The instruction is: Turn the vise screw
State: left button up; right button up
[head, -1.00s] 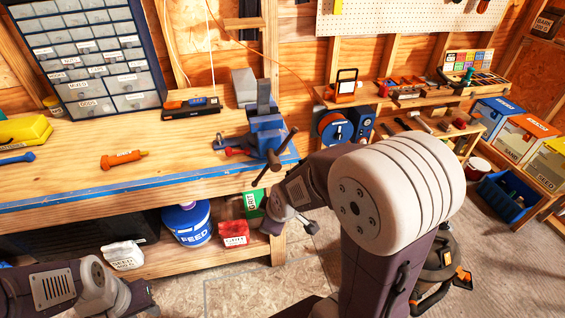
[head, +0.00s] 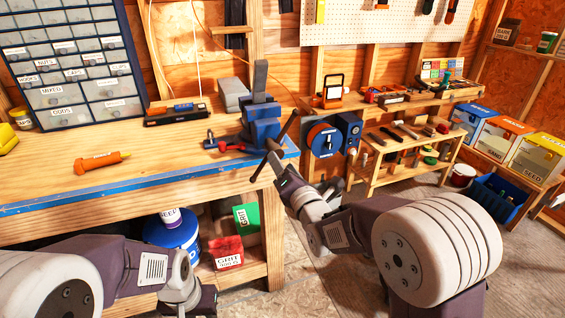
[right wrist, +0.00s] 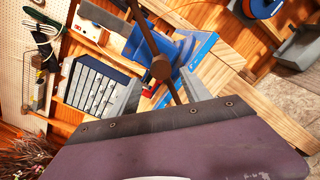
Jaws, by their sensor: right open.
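The blue vise (head: 262,128) stands on the right end of the workbench. Its screw (head: 273,146) faces the front, with a dark handle bar through it that slants from upper right to lower left. My right gripper (head: 277,160) is just in front of the screw end, open. In the right wrist view, the screw's round hub (right wrist: 161,67) and the bar lie between the two grey fingers (right wrist: 161,93); contact cannot be made out. My left arm is low at the left, its fingers outside the picture.
The workbench (head: 150,178) has a blue front edge. An orange tool (head: 100,163) lies on its top, and a red-handled tool (head: 235,148) lies beside the vise. A blue bucket (head: 172,236) and a red box (head: 227,252) stand on the lower shelf.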

aim_at(278, 153)
jog(key=p+x, duration=0.2)
jog(key=x, duration=0.1)
jog(key=p+x, duration=0.1)
jog(key=x, duration=0.1)
jog(key=shift+w+d+r+p, duration=0.1)
jog(key=shift+w+r+p, duration=0.05)
jog(key=shift+r+p, duration=0.15)
jog(key=x, duration=0.3)
jog(key=shift+f, duration=0.35)
jog(key=shift+w+a, duration=0.25)
jog(key=shift+w, duration=0.2)
grip_shut()
